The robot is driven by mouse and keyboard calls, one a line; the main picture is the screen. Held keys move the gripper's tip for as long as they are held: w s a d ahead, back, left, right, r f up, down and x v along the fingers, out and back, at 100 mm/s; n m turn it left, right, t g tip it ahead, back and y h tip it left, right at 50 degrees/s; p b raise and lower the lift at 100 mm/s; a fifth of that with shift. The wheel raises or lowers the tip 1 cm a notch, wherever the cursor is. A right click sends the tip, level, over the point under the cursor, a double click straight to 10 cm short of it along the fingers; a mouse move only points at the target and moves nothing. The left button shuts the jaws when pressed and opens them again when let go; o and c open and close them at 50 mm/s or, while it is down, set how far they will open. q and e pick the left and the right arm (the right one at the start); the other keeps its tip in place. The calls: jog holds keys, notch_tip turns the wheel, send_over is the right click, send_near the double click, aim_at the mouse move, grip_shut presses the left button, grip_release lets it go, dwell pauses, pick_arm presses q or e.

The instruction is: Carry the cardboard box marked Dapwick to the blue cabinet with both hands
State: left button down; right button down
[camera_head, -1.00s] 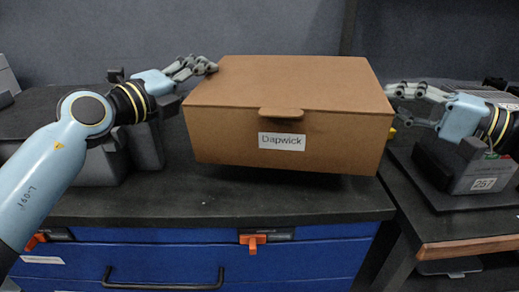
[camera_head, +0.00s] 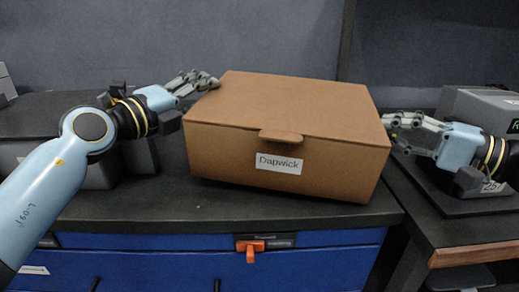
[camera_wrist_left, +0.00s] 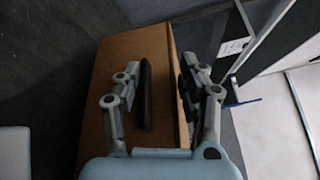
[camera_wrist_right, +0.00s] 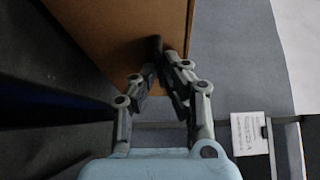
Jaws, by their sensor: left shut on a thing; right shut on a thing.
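The brown cardboard box (camera_head: 285,115) with a white Dapwick label (camera_head: 279,163) is shut. It is at the black top (camera_head: 225,203) of the blue cabinet (camera_head: 180,262), slightly tilted in the picture; I cannot tell whether it fully rests there. My left gripper (camera_head: 207,82) is shut on the box's left upper edge. In the left wrist view, one finger lies over the box (camera_wrist_left: 120,60) and the other beside it. My right gripper (camera_head: 393,122) is shut on the box's right side. The right wrist view shows its fingers against the brown cardboard (camera_wrist_right: 125,35).
A grey device (camera_head: 100,172) sits on the cabinet top left of the box, behind my left arm. A dark side bench (camera_head: 440,222) with a wooden edge and grey equipment (camera_head: 482,108) stands at right. An orange latch (camera_head: 250,247) is on the cabinet front.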

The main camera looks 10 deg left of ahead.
pick_arm(q)
jog(key=c, duration=1.1)
grip_release()
jog(key=shift+n+g, duration=0.3)
jog(key=f, duration=0.4)
jog(key=shift+s, duration=0.3)
pick_arm(e)
jog(key=c, duration=1.8)
grip_release()
jog(key=shift+f, duration=0.3)
pick_arm(q)
jog(key=o, duration=0.4)
jog(key=shift+f, duration=0.1)
jog(key=shift+c, duration=0.2)
pick_arm(e)
jog(key=o, duration=0.4)
pick_arm(q)
jog(key=shift+s, duration=0.1)
pick_arm(e)
jog(key=shift+w+f, duration=0.1)
jog(key=shift+a, duration=0.5)
jog(key=shift+d, duration=0.25)
pick_arm(q)
jog(key=s+a+r, duration=0.3)
jog(key=s+r, duration=0.1)
jog(key=s, duration=0.2)
jog(key=shift+s, duration=0.35)
pick_arm(e)
jog(key=shift+r, duration=0.2)
